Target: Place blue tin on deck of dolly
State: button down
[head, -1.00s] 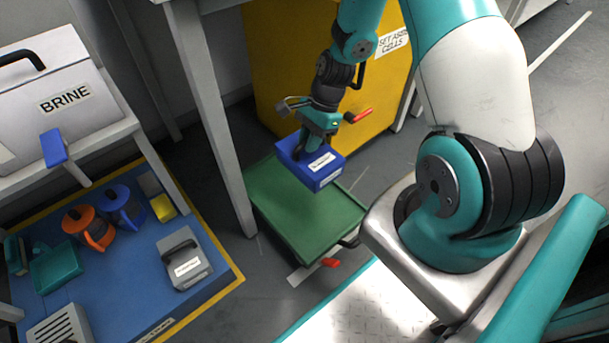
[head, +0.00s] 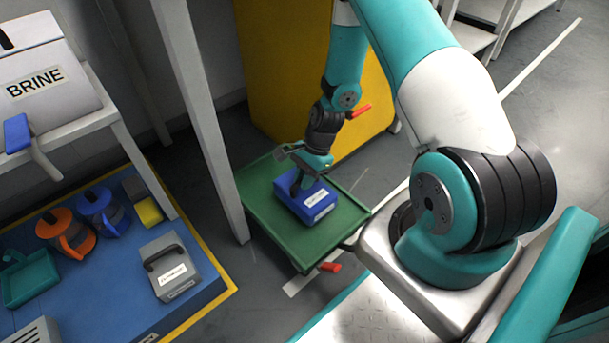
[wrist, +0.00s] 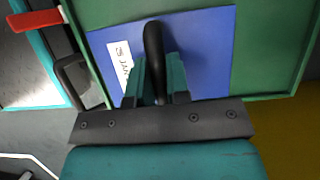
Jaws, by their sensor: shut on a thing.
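The blue tin (head: 314,209) has a white label and a dark handle on top. It is over the middle of the green deck of the dolly (head: 264,195) and looks to be on it or just above it; I cannot tell which. My gripper (head: 299,186) is shut on the tin's handle from above. In the wrist view, the fingers (wrist: 160,88) close around the black handle, with the blue tin (wrist: 205,50) below and green deck (wrist: 270,50) beyond it.
A yellow bin (head: 280,80) stands behind the dolly. A white table leg (head: 205,130) rises close to its left side. A blue mat with jugs and a grey case (head: 172,266) lies to the left. A red-ended handle (head: 329,267) sticks out at the dolly's front.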

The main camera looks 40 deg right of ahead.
aim_at(305, 194)
jog(key=shift+f+b, duration=0.6)
jog(key=shift+f, duration=0.9)
jog(key=shift+f, duration=0.15)
jog(key=c, duration=1.1)
grip_release()
